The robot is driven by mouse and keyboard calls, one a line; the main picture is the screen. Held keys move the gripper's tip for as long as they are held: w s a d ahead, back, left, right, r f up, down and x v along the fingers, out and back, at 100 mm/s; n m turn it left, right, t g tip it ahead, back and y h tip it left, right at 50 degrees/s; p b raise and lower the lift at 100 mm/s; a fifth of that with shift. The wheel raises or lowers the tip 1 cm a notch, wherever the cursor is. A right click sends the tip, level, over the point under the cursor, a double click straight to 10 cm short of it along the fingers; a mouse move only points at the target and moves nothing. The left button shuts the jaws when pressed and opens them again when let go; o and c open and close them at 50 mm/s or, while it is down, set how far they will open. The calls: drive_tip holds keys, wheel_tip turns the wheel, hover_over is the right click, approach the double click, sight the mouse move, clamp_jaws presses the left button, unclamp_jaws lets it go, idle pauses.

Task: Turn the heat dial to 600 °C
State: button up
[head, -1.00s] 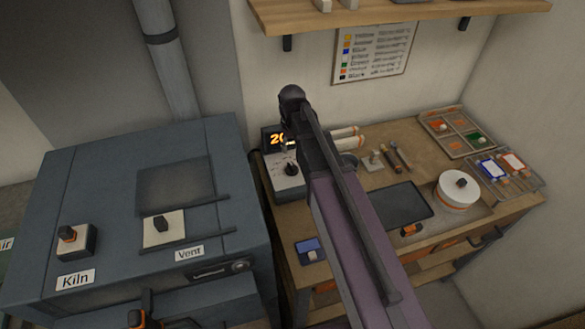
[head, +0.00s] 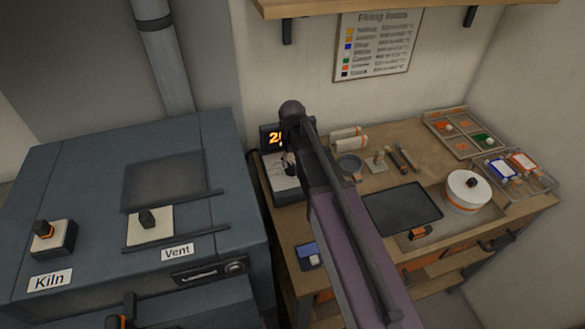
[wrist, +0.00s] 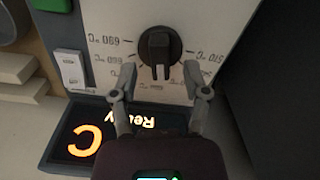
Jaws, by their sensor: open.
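The heat dial (wrist: 157,42) is a round black knob with a raised grip bar, on a pale control panel (wrist: 205,30) with temperature marks around it. The marks appear upside down and are too blurred to read surely. My gripper (wrist: 159,72) is open in the wrist view, one fingertip at each lower side of the dial; I cannot tell whether they touch it. An orange-lit display (wrist: 90,140) shows a C and "Ready", partly covered by my gripper. In the head view the control box (head: 283,181) is partly hidden by my arm, and its display (head: 272,138) begins with 2.
The blue-grey kiln (head: 80,170) stands left of the wooden workbench (head: 345,215). A dark tray (head: 402,207), a white round pot (head: 468,190) and colour trays (head: 460,130) lie to the right. A white switch (wrist: 73,72) sits on the panel beside the dial.

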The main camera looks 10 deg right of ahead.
drive_tip(key=shift+f+b, duration=0.5)
drive_tip(key=shift+f, duration=0.3)
clamp_jaws()
